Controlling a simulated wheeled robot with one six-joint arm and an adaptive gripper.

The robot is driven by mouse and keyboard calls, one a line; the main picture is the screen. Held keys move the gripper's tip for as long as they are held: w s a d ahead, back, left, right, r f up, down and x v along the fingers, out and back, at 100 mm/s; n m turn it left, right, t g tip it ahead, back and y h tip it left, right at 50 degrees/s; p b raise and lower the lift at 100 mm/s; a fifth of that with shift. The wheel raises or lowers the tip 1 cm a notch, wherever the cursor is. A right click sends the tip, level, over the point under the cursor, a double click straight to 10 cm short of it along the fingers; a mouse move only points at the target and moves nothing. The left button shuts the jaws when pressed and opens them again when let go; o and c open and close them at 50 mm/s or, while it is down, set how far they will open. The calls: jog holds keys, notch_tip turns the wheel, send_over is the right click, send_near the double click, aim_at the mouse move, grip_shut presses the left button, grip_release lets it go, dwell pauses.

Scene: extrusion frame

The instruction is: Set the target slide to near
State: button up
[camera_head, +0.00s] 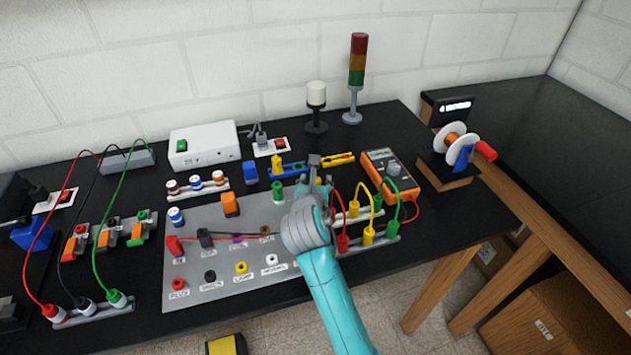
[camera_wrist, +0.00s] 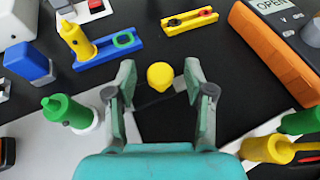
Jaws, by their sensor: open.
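No part is marked as the target slide, and I cannot tell for sure which one it is. In the wrist view a round yellow knob (camera_wrist: 160,76) lies between my gripper's (camera_wrist: 160,88) fingers. A dark, flat strip shows just below it. The fingers are spread, with a gap on each side of the knob. In the head view my gripper (camera_head: 314,178) is over the back right of the grey panel (camera_head: 205,285) and hides the knob.
A blue bar (camera_wrist: 96,58) with a yellow plug (camera_wrist: 76,40) and a yellow bar (camera_wrist: 190,21) lie beyond the fingers. A green plug (camera_wrist: 66,111) stands left. An orange meter (camera_wrist: 265,45) is at right. Cables with yellow plugs (camera_wrist: 266,149) are close at lower right.

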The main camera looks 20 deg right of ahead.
jog(key=shift+w+f, duration=0.1)
jog(key=shift+w, duration=0.05)
grip_shut()
jog(key=shift+a, duration=1.9)
grip_release()
jog(key=v, duration=1.2)
jog(key=shift+a, duration=0.1)
